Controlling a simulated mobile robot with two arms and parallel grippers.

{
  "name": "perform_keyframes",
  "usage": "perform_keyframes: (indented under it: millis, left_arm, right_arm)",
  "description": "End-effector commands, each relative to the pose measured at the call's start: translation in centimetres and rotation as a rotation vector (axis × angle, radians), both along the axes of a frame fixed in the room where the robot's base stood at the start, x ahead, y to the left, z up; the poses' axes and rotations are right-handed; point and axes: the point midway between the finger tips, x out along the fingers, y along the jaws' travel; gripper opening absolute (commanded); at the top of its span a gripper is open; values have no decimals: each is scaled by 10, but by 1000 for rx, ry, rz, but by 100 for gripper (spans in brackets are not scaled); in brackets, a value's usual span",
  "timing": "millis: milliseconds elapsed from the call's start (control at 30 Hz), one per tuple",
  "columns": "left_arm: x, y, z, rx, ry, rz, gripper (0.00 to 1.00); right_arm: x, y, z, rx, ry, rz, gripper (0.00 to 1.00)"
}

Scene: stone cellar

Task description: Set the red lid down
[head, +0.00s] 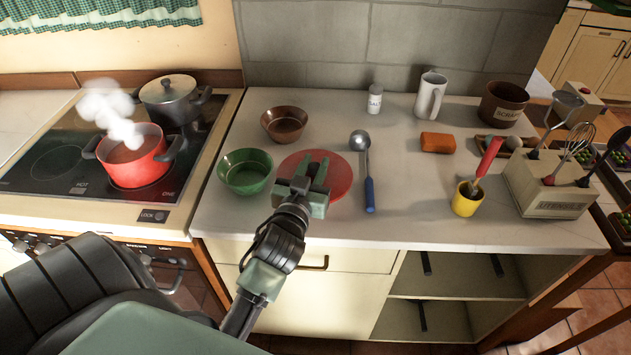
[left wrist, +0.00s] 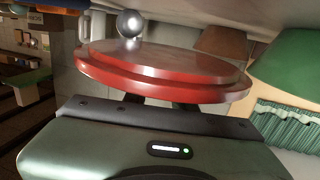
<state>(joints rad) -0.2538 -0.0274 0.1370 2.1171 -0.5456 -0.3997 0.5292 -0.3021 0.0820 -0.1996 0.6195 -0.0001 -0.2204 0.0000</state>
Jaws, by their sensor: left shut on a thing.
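The red lid (head: 340,176) is over the counter, right of the green bowl, with my left gripper (head: 314,178) at its near side. My left gripper is shut on the lid. I cannot tell whether the lid touches the counter. My right gripper is not in view.
A green bowl (head: 245,172) and brown bowl (head: 284,124) stand left of the lid; a ladle (head: 368,175) lies close to its right. An open, steaming red pot (head: 134,160) sits on the stove. Bare counter (head: 420,195) lies right of the ladle.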

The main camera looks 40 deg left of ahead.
Motion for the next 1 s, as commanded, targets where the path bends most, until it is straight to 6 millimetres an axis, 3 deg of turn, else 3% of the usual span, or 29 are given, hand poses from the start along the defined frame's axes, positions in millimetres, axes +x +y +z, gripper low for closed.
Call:
perform_keyframes:
  millis: [400,800,833,867,900,1000]
  left_arm:
    - [0,0,-47,-1,-1,1,0]
    - [0,0,-53,0,-2,0,0]
    - [0,0,-52,-1,-1,0,32]
    - [0,0,-52,-1,-1,0,40]
    - [0,0,-52,0,-1,0,48]
    - [0,0,-52,0,-1,0,48]
  right_arm:
    - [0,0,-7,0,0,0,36]
    - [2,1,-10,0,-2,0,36]
    - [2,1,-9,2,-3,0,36]
    - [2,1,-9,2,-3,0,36]
    - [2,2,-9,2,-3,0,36]
    - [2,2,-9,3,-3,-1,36]
